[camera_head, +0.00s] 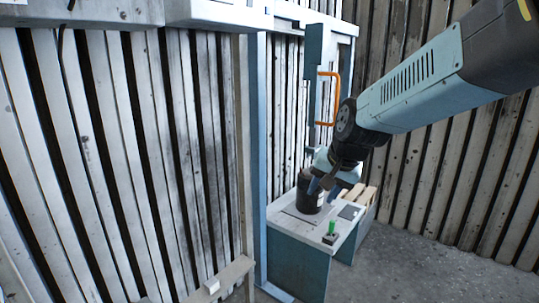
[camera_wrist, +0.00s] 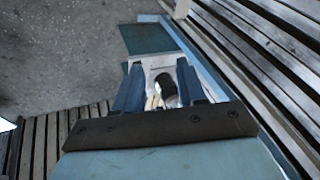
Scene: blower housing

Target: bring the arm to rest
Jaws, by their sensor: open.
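My arm reaches in from the upper right in the head view. My gripper (camera_head: 320,184) is low over the small white-topped table (camera_head: 288,228), at a black cylinder (camera_head: 308,198) standing upright there. In the wrist view my gripper (camera_wrist: 160,72) has its two blue fingers apart, with the dark cylinder (camera_wrist: 166,85) seen between them. I cannot tell whether the fingers touch it or how far off it is. Part of the cylinder is hidden behind the gripper in the head view.
A small box with a green knob (camera_head: 331,231) stands at the table's front corner. A dark flat pad (camera_head: 349,211) lies beside it. A blue frame post (camera_head: 260,160) and an orange handle (camera_head: 330,97) stand close by. Slatted walls enclose the place; grey floor (camera_head: 430,270) is clear at right.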

